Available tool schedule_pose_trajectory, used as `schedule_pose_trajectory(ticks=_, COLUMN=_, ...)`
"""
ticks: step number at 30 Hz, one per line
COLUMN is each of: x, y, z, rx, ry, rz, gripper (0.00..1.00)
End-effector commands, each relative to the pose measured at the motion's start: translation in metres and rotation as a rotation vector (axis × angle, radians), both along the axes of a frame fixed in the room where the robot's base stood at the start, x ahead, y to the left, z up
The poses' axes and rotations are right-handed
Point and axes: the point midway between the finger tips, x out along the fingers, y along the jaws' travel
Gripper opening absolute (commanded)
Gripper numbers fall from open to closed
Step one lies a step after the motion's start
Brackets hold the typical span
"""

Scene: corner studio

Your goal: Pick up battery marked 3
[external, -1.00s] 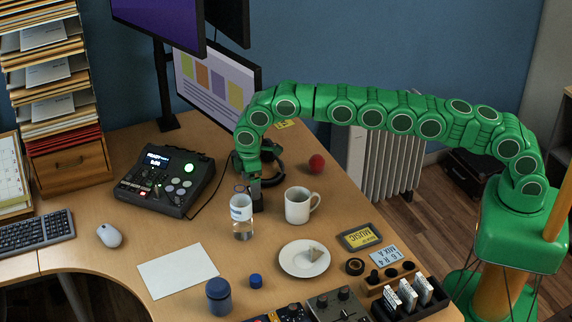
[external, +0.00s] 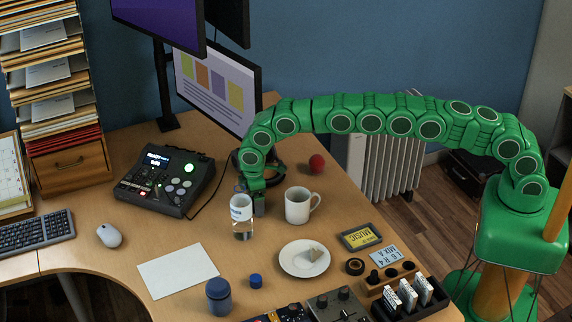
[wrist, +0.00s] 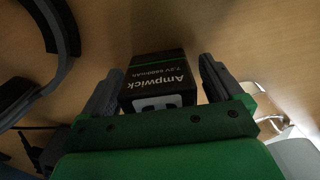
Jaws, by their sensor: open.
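My gripper (external: 252,203) is low over the desk, just behind a clear jar and left of the white mug. In the wrist view my gripper (wrist: 161,68) is open, with one finger on each side of a black battery (wrist: 158,85) lettered "Ampwick 7.2V".
The clear jar (external: 242,230) stands close in front of my gripper. The white mug (external: 298,206) is to its right. Black headphones (external: 279,174) lie behind it and show at left in the wrist view (wrist: 50,75). A plate (external: 296,265) stands nearer the front.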

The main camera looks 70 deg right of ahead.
Motion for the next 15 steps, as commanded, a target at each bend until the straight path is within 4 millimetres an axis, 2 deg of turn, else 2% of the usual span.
schedule_pose_trajectory(ticks=2, x=-0.0001, y=0.0000, z=0.0000, rx=0.000, ry=0.000, rz=0.000, gripper=0.94)
schedule_pose_trajectory(ticks=15, x=-0.0003, y=0.0002, z=0.0000, rx=0.000, ry=0.001, rz=0.000, gripper=0.26)
